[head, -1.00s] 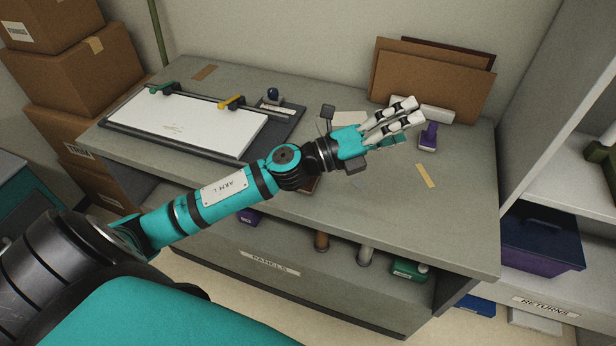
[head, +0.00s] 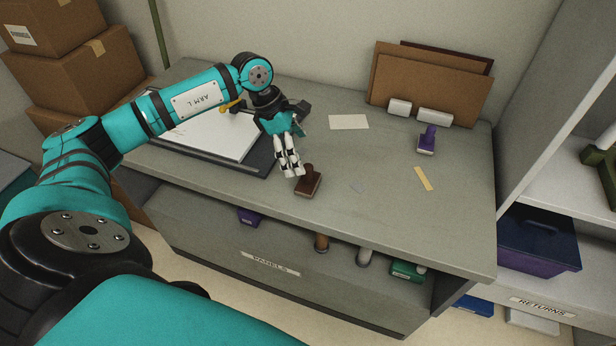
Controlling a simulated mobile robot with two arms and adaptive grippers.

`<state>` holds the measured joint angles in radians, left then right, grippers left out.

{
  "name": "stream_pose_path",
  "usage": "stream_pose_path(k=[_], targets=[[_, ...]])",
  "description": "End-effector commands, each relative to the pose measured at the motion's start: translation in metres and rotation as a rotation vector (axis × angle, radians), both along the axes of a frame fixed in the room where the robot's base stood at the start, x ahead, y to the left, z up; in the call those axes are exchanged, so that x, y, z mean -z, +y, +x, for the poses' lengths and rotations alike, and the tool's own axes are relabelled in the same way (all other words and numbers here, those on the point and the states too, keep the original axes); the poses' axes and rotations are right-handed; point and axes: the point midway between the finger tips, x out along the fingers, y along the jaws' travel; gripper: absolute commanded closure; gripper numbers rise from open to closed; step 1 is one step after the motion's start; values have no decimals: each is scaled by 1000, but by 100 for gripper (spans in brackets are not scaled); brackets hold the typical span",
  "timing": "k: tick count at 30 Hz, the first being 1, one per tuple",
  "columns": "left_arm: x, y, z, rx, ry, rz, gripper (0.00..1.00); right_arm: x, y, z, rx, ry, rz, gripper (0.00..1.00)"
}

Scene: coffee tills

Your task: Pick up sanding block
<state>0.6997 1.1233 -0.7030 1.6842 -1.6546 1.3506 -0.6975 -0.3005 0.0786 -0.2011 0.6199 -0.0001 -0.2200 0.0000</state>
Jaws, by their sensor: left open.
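A dark brown block with a raised grip (head: 308,181), which looks like the sanding block, sits on the grey worktop (head: 385,215) near its front edge, right of the paper board. My left gripper (head: 291,170) is open and empty, its pale fingers pointing down toward the front just left of the block. The fingertips look very close to it; I cannot tell whether they touch. My right gripper is not in view.
A paper trimmer board (head: 215,135) lies behind and left of the gripper. A purple stamp (head: 427,140), white blocks (head: 435,116), a white card (head: 348,122) and a yellow strip (head: 424,179) lie to the right. The worktop right of the brown block is mostly clear.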

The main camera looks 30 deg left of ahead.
Motion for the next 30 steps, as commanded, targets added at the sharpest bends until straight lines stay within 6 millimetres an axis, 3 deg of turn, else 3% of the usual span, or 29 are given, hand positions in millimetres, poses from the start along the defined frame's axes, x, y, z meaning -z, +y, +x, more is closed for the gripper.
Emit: stream_pose_path(k=[7,16,24,30], targets=[[42,-17,8,-1,2,-3,0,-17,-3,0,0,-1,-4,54],[64,-25,13,-1,4,-5,0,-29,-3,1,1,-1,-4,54],[99,-35,21,-1,1,-4,0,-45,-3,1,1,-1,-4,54],[105,-35,22,-1,-1,-3,0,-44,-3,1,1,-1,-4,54]])
